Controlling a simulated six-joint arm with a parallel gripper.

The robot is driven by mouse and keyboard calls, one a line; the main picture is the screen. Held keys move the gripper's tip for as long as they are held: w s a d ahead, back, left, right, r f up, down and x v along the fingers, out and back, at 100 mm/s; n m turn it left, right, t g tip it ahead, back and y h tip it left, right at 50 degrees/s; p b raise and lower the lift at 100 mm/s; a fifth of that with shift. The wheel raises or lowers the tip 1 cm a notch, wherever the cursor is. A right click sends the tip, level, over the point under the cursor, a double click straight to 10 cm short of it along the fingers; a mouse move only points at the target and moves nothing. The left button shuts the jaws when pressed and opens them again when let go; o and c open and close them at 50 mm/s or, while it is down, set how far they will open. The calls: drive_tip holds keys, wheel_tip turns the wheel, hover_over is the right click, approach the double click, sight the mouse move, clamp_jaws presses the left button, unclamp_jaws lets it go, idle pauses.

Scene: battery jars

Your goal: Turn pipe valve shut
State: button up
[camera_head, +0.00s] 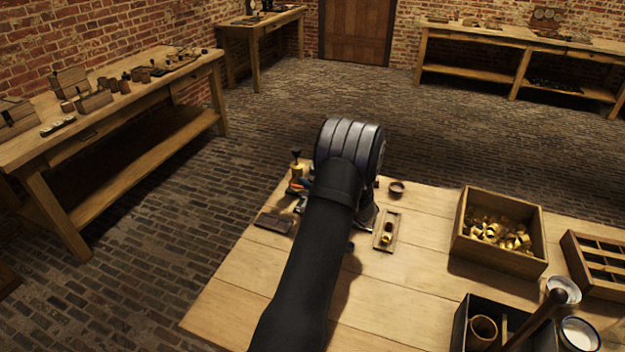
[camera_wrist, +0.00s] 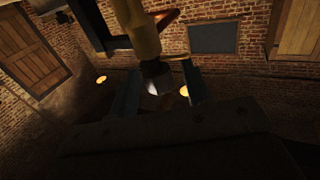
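In the head view, a small upright brass-coloured fitting with a dark knob (camera_head: 297,168) stands at the table's far left, just left of my arm. An orange-red piece shows low beside it; whether this is the pipe valve is unclear. My arm hides my gripper in the head view. In the dark wrist view, my gripper (camera_wrist: 158,90) has two dark fingers set apart. A tan cylinder with a dark metal end (camera_wrist: 154,76) shows between them, with a gap to the right finger. A copper-coloured curved piece (camera_wrist: 166,19) is behind it. Contact is unclear.
On the table, a small wooden tray (camera_head: 376,240) and a brown bowl (camera_head: 396,188) lie right of my arm. A flat dark plate (camera_head: 273,222) lies left. A wooden crate of brass pieces (camera_head: 463,230) and a dark box (camera_head: 459,328) stand right. The middle front is clear.

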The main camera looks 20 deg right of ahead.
drive_tip(key=shift+m, duration=0.3)
drive_tip(key=m+h, duration=0.1)
drive_tip(key=h, duration=0.2)
drive_tip(key=m+t+h, duration=0.1)
drive_tip(key=m+h, duration=0.1)
drive_tip(key=shift+a+m+h, duration=0.1)
drive_tip(key=shift+m+h, duration=0.2)
drive_tip(key=shift+h, duration=0.1)
drive_tip(key=shift+m+g+h, duration=0.35)
drive_tip(key=shift+m+h, duration=0.7)
drive_tip(key=shift+h, duration=0.65)
drive_tip(key=shift+m+g+h, duration=0.35)
drive_tip(key=shift+m+h, duration=0.7)
drive_tip(key=shift+h, duration=0.65)
drive_tip(key=shift+m+g+h, duration=3)
drive_tip(key=shift+m+h, duration=0.2)
drive_tip(key=shift+h, duration=0.7)
drive_tip(key=shift+s+a+f+m+g, duration=0.1)
drive_tip(key=shift+a+m+g, duration=0.05)
drive_tip(key=shift+m+g, duration=0.15)
drive_tip(key=v, duration=1.7)
drive_tip(key=shift+f, duration=0.2)
drive_tip(key=shift+o, duration=0.2)
